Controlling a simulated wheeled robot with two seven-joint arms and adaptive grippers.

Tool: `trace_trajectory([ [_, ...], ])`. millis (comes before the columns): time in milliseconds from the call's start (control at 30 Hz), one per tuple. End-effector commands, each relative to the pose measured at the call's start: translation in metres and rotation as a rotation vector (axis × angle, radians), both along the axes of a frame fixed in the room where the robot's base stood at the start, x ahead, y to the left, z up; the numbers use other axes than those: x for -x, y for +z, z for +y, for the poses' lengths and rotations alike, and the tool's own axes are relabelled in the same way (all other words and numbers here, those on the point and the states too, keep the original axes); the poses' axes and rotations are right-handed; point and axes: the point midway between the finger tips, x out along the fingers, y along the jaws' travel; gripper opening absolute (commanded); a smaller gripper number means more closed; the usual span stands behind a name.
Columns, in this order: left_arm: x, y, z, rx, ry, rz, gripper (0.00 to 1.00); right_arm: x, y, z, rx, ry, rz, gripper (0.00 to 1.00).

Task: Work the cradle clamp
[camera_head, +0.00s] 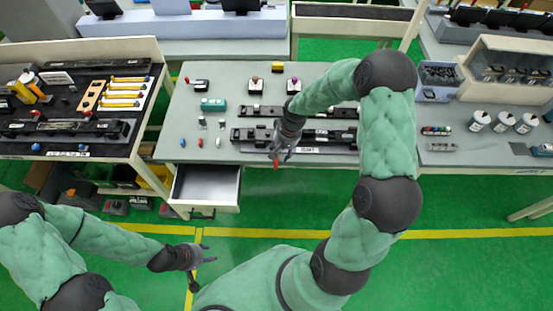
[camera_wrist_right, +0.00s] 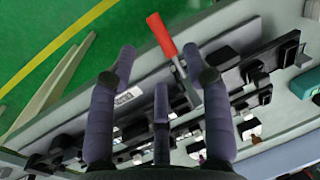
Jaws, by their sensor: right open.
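The clamp has a red handle (camera_wrist_right: 162,36) on a metal lever, and in the right wrist view it stands between and just beyond my right fingertips. In the head view the red handle (camera_head: 276,162) shows just below my right gripper (camera_head: 283,152), at the front edge of the long dark cradle fixture (camera_head: 330,135). My right gripper (camera_wrist_right: 160,62) is open, its fingers spread either side of the handle's line; I cannot tell whether any finger touches it. The clamp's base is partly hidden. My left gripper (camera_head: 204,257) is open and empty over the green floor, away from the bench.
The grey bench (camera_head: 180,115) carries small coloured parts, a teal block (camera_head: 213,104) and button boxes. An open drawer (camera_head: 207,185) juts out below its front edge. A bench with a dark mat (camera_head: 60,148) stands left, and white canisters (camera_head: 503,122) stand right.

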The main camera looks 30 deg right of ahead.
Motion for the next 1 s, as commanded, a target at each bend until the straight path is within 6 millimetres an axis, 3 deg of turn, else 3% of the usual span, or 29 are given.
trace_trajectory([
  [100,0.0,-0.002,0.0,0.0,0.0,0.0,0.4,-0.001,-0.023,0.004,-0.002,0.001,0.003,0.5],
  [333,0.0,-0.004,0.0,0.0,0.0,-0.001,0.4,-0.004,-0.053,0.009,-0.001,0.0,0.002,0.5],
  [800,0.0,-0.004,0.0,0.0,0.0,-0.001,0.4,-0.005,-0.064,0.011,-0.001,0.0,0.0,0.5],
  [967,0.0,-0.004,0.0,0.0,0.0,-0.001,0.4,-0.005,-0.064,0.011,-0.001,-0.001,0.0,0.05],
  [1000,0.0,-0.004,0.0,0.0,0.0,-0.001,0.4,-0.005,-0.064,0.011,-0.001,-0.001,0.0,0.0],
])
